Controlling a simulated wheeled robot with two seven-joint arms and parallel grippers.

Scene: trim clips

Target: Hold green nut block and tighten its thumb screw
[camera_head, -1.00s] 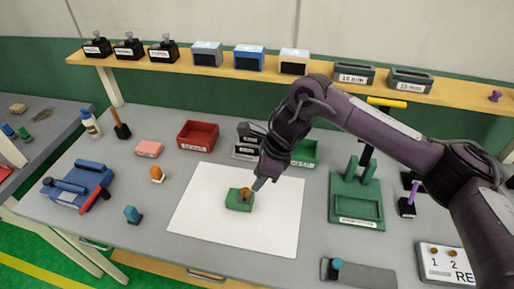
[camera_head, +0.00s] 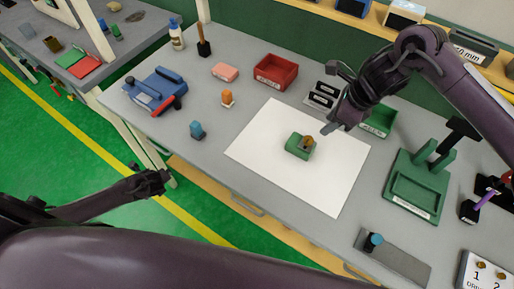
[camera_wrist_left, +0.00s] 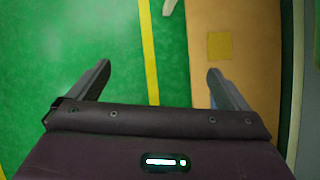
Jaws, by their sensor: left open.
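The green nut block (camera_head: 296,148) lies on a white sheet (camera_head: 262,150) on the grey bench. Its brass-coloured thumb screw (camera_head: 309,142) shows at the block's right side. My right gripper (camera_head: 328,128) is just above and to the right of the block, pointing down toward it, with a small gap in the picture. Its fingers are too small to tell open from shut. My left gripper (camera_head: 162,181) is off the bench's front left side, over the green floor. In the left wrist view my left gripper (camera_wrist_left: 159,70) is open with nothing between its fingers.
A red bin (camera_head: 276,72), a green bin (camera_head: 379,121) and a green fixture (camera_head: 417,184) stand around the sheet. A blue vise-like tool (camera_head: 157,90), an orange-topped piece (camera_head: 227,98) and a blue-topped piece (camera_head: 197,131) lie left. A grey plate (camera_head: 393,260) is front right.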

